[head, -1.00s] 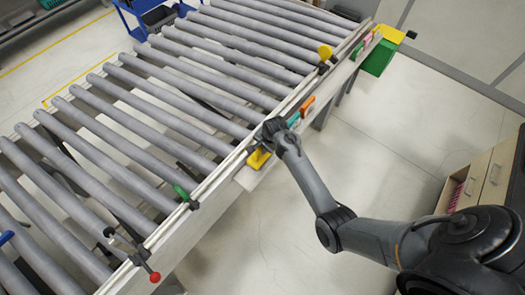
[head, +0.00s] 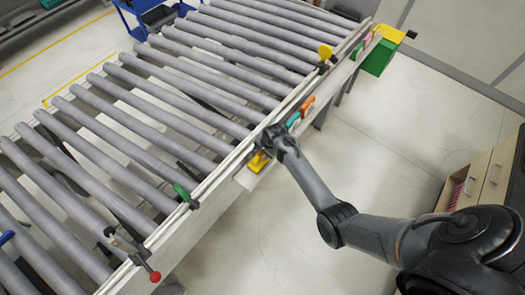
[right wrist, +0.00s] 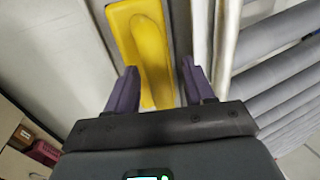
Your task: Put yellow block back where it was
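The yellow block (head: 258,162) sits on the narrow ledge (head: 246,182) along the conveyor's side in the head view. In the right wrist view the yellow block (right wrist: 146,50) is long and has a raised middle. My right gripper (head: 266,148) is over the block in the head view and partly covers it. In the right wrist view my right gripper (right wrist: 158,76) is open, with its purple-grey fingers apart. The block's near end lies between them, with a clear gap on the right. My left gripper is not in view.
A teal block (head: 292,119) and an orange block (head: 307,106) stand farther along the ledge. A green bin (head: 379,58) is at its far end. A green clamp handle (head: 182,193) and a red knob (head: 155,276) stick out nearby. The floor right of the conveyor is clear.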

